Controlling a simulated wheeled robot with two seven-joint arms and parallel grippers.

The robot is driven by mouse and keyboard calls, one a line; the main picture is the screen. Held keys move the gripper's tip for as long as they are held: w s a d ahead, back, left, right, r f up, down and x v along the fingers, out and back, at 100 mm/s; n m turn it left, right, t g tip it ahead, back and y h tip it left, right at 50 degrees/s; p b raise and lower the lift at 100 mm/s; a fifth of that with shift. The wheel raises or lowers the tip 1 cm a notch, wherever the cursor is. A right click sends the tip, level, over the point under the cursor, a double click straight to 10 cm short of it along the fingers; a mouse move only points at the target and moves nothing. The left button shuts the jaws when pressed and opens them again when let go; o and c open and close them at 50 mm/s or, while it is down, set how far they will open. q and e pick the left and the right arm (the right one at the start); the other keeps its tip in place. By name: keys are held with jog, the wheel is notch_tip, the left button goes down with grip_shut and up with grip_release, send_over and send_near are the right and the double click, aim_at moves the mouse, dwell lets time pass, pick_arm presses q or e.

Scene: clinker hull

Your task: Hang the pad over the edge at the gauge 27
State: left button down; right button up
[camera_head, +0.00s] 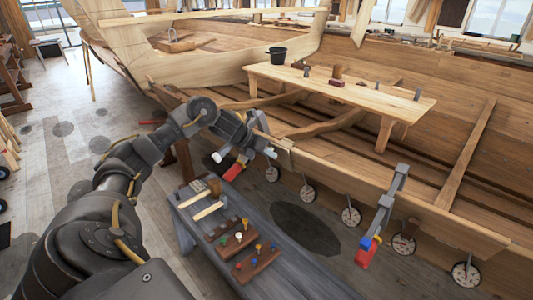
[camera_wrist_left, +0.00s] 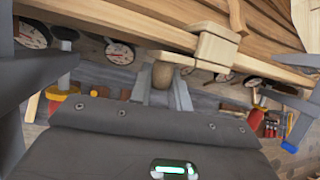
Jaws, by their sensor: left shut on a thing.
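My left gripper (camera_head: 256,132) is at the hull's top edge, with its arm coming in from the left. In the left wrist view its fingers (camera_wrist_left: 163,92) are shut on a rounded wooden grip (camera_wrist_left: 162,75), which I take for the pad's handle. The pad looks like the pale wooden block (camera_wrist_left: 215,47) at the plank edge; it also shows in the head view (camera_head: 286,144). Whether it rests on the edge is unclear. Round white dial gauges (camera_head: 307,193) hang in a row below the edge; their numbers are too small to read. My right gripper is not in view.
Clamps with red ends sit on the edge either side of the gripper, one left (camera_head: 232,167) and one right (camera_head: 380,215). A grey bench (camera_head: 300,270) with mallets and peg blocks stands below.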

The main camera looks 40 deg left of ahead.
pick_arm(q)
jog(key=c, duration=1.2)
grip_release()
jog(key=shift+f, duration=0.15)
jog(key=shift+c, duration=0.2)
jog(key=b+v, duration=0.2)
jog(key=v, duration=0.9)
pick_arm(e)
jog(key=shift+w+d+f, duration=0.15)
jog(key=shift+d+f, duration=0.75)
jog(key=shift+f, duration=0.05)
pick_arm(q)
jog(key=shift+w, duration=0.15)
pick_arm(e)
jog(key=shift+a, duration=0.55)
pick_arm(q)
jog(key=shift+d, duration=0.1)
